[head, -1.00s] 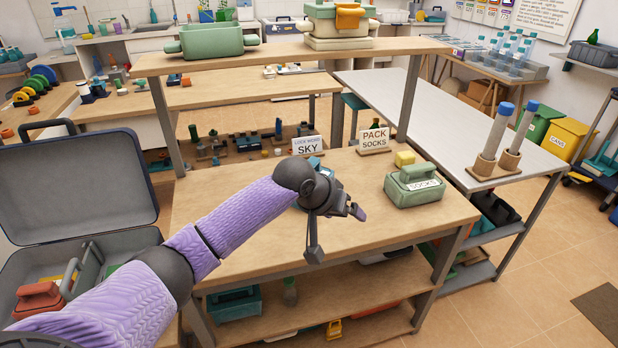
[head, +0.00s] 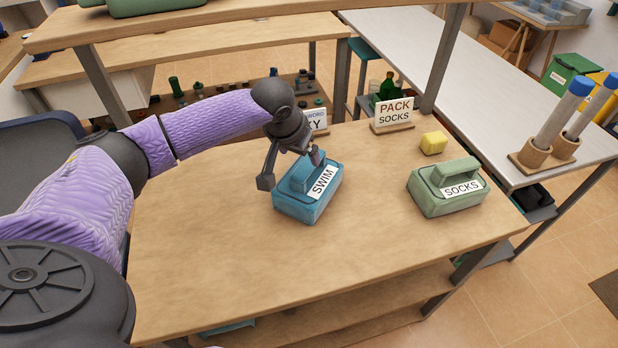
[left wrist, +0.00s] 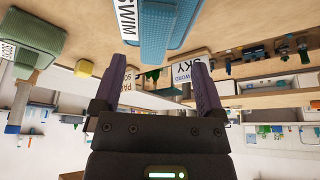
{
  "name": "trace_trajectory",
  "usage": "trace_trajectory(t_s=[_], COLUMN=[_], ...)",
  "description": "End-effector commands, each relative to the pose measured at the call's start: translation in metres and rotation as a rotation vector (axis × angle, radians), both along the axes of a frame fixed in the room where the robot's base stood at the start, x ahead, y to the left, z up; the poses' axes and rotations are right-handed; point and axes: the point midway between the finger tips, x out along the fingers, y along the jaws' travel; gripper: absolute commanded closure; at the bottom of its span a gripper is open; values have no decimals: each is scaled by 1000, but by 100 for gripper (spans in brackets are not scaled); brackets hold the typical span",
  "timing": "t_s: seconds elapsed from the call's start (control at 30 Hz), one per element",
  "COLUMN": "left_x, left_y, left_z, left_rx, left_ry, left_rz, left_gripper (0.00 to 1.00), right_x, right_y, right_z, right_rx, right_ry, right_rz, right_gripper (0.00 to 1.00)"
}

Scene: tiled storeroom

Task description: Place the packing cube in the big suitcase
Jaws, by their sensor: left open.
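Two packing cubes stand on the wooden table: a blue one (head: 300,207) labelled SWIM near the middle and a green one (head: 437,203) labelled SOCKS to its right. A sign (head: 394,113) behind them reads PACK SOCKS. My left gripper (head: 291,172) is open and empty at the back left of the blue cube, its fingers close to that cube. In the left wrist view the blue cube (left wrist: 165,38) lies ahead of the fingers and the green cube (left wrist: 42,28) sits at the upper left. My right gripper is out of view.
A yellow block (head: 433,143) lies behind the green cube. A second sign (head: 318,121) is partly hidden by my gripper. A shelf post (head: 443,62) rises behind the table. The table's front is clear.

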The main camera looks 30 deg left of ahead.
Motion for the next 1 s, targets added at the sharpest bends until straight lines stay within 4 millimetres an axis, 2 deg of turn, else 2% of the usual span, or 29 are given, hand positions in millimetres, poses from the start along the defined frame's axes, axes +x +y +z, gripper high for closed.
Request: trace_trajectory(t_s=[0.03,0.3,0.6,1.0], left_x=[3,28,32,31], left_y=[0,-4,-3,-3], left_z=[-11,-56,-57,-57], left_rx=[0,1,1,1], left_ry=[2,3,-2,-1], left_rz=[0,0,-1,-1], left_gripper=[9,9,11,96], right_x=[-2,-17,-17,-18], right_y=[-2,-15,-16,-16], right_z=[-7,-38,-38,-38], right_rx=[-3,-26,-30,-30], right_ry=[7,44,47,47], right_rz=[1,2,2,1], right_gripper=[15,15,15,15])
